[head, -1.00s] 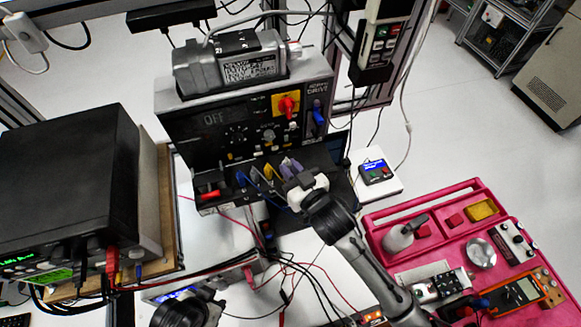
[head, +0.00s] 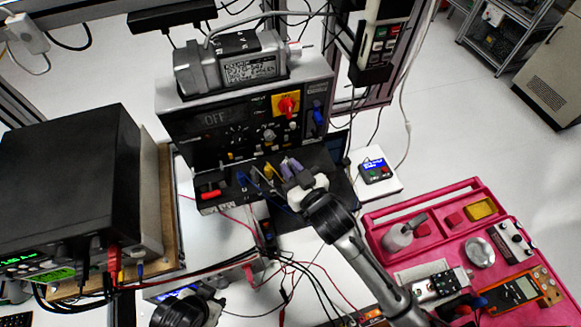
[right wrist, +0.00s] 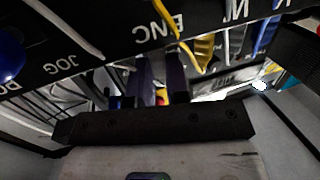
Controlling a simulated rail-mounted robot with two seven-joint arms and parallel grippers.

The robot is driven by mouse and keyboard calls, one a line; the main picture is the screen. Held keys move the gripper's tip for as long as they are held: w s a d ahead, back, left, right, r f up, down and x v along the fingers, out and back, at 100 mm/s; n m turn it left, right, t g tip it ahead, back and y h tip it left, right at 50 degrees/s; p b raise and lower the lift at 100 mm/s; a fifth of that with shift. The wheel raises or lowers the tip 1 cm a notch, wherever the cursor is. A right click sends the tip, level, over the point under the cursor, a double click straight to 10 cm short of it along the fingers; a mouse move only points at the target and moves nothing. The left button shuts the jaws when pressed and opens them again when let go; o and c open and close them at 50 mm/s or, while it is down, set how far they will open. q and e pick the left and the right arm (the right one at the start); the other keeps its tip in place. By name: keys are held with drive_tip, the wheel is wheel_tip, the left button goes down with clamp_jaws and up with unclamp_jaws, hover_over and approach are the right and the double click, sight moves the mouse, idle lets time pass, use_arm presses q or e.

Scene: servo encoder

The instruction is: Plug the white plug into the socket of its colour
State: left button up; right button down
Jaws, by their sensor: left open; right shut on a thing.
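The drive unit (head: 178,134) stands at the back, with plugs and cables along its lower front ledge. My right gripper (head: 289,168) is at this ledge, beside a yellow plug (head: 268,172). In the right wrist view its two dark fingers (right wrist: 161,82) point at the panel below the letters ENC, which appear upside down. They are shut on the white plug, which is mostly hidden between them. Whether it touches a socket cannot be told. My left gripper (head: 205,308) is low at the front edge, open, with its fingers barely shown and apart from the panel.
A black power supply (head: 65,185) stands at the left. A pink tray (head: 440,205) with tools and a multimeter (head: 518,291) lies at the right. A small button box (head: 375,170) stands right of the drive. Loose red and black cables cross the front.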

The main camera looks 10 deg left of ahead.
drive_tip(key=shift+f, duration=0.25)
idle(0.3)
drive_tip(key=c, duration=1)
unclamp_jaws()
drive_tip(key=shift+c, duration=0.2)
drive_tip(key=shift+r, duration=0.15)
drive_tip(key=shift+r, duration=0.2)
wheel_tip(320, 180, up, 6)
drive_tip(key=p, duration=0.6)
drive_tip(key=shift+r+p, duration=0.2)
drive_tip(key=shift+p, duration=0.15)
